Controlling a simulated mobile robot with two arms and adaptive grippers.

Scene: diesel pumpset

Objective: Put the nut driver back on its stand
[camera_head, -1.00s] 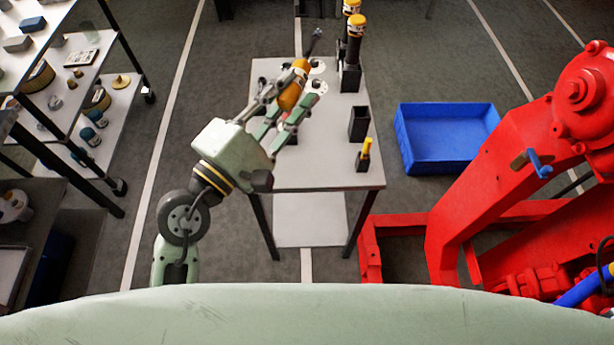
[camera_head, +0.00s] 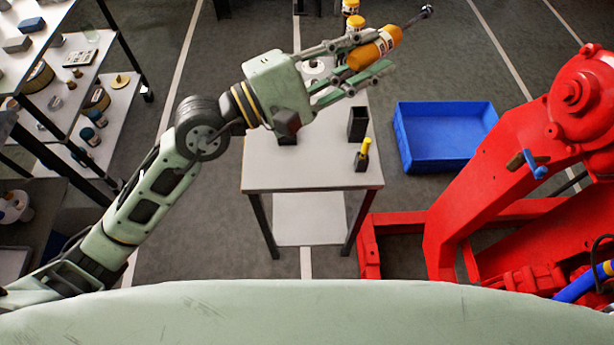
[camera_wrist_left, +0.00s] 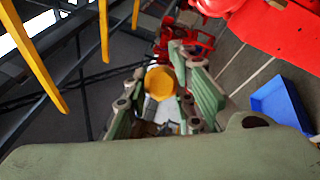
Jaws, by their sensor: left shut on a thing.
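The nut driver has an orange handle (camera_head: 375,48) and a dark shaft with a socket tip that points up and right in the head view. My left gripper (camera_head: 368,62) is shut around the handle and holds it above the far end of the table. In the left wrist view the round yellow handle end (camera_wrist_left: 160,83) sits between the green fingers. An empty-looking black holder (camera_head: 358,124) stands on the table; I cannot tell if it is the driver's stand. Further orange-topped tools (camera_head: 351,8) at the back are partly hidden by the gripper. My right gripper is out of view.
The grey table (camera_head: 305,175) is clear at its near end. A small black block with a yellow-handled tool (camera_head: 363,153) stands near its right edge. A blue crate (camera_head: 445,165) and the red pumpset frame (camera_head: 480,195) are to the right. Shelves (camera_head: 110,110) stand left.

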